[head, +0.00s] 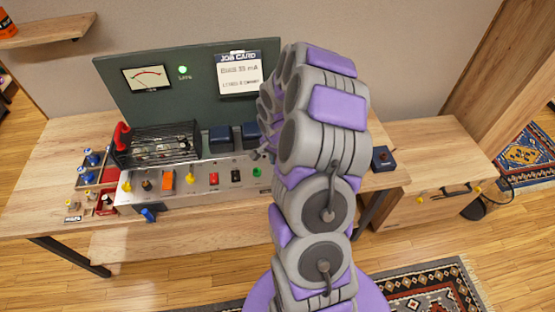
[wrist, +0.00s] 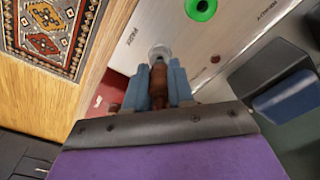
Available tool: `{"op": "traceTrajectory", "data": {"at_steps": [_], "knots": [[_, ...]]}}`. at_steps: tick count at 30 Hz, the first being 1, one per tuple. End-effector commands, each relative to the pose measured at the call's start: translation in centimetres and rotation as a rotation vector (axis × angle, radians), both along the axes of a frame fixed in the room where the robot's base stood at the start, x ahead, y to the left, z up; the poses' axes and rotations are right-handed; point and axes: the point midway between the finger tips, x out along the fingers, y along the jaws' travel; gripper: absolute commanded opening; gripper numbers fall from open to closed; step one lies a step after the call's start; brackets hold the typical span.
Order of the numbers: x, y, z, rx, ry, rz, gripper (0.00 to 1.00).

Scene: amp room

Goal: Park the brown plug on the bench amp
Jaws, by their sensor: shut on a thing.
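The brown plug (wrist: 157,84) is between the two blue-grey fingers of my gripper (wrist: 159,72), which are shut on it. Its front end points at a round pale grey socket (wrist: 160,53) on the bench amp's metal panel (wrist: 160,20). I cannot tell whether the plug tip is in the socket or just short of it. Small lettering stands beside that socket. In the head view the bench amp (head: 205,178) stands on the bench with a row of coloured parts along its panel. There my arm hides the plug and most of the gripper.
A green ring-shaped socket (wrist: 201,8) and a small dark red spot (wrist: 215,59) are close by on the panel. Dark blue-topped blocks (wrist: 287,98) rise to the right. A wire cage (head: 157,145) and a job card (head: 239,75) stand behind the panel.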

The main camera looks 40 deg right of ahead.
Motion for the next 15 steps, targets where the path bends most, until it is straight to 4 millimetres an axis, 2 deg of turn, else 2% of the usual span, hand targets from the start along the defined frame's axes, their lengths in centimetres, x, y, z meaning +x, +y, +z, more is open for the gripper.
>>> {"op": "traceTrajectory", "data": {"at_steps": [15], "knots": [[-0.02, -0.11, -0.72, 0.000, 0.001, 0.000, 0.00]]}}
